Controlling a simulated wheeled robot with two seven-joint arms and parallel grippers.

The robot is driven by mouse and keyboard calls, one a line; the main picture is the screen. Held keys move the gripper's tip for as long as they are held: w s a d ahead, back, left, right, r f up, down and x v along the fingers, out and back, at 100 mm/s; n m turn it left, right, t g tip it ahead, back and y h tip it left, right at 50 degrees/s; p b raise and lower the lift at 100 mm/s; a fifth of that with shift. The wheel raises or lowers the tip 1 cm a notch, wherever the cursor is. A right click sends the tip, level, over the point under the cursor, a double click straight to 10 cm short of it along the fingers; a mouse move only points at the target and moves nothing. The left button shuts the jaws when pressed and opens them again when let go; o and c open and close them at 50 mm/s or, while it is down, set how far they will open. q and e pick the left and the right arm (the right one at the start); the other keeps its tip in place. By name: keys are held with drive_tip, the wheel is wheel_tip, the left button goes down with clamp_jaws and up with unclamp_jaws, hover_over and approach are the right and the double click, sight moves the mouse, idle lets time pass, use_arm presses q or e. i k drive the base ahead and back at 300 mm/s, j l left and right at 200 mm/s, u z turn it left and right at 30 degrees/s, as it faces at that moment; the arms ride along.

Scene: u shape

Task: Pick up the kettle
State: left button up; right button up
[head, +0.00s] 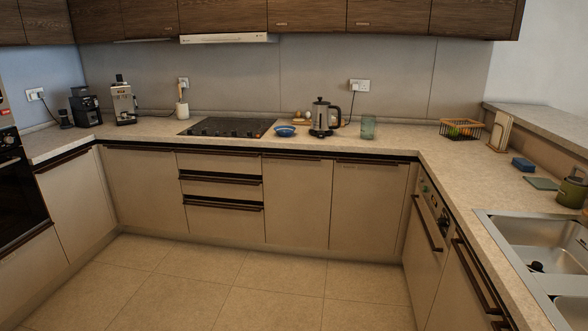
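The kettle (320,117) is silver with a black lid, handle and base. It stands upright on the back counter, between a blue bowl (285,131) on its left and a greenish glass (368,127) on its right. Its handle faces right. Neither of my grippers shows in the head view, and nothing touches the kettle from my side.
The stone-coloured counter (400,148) runs in a U around a clear tiled floor (230,290). A black cooktop (227,127) lies left of the bowl. A wire basket (461,130) stands further right, and a sink (535,245) is at the near right.

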sight(321, 119)
drive_tip(key=i+z, duration=0.15)
drive_tip(key=i, duration=0.65)
drive_tip(key=i+z, duration=0.1)
drive_tip(key=i, duration=0.65)
drive_tip(key=i+j+z, duration=0.15)
drive_tip(key=i, duration=0.65)
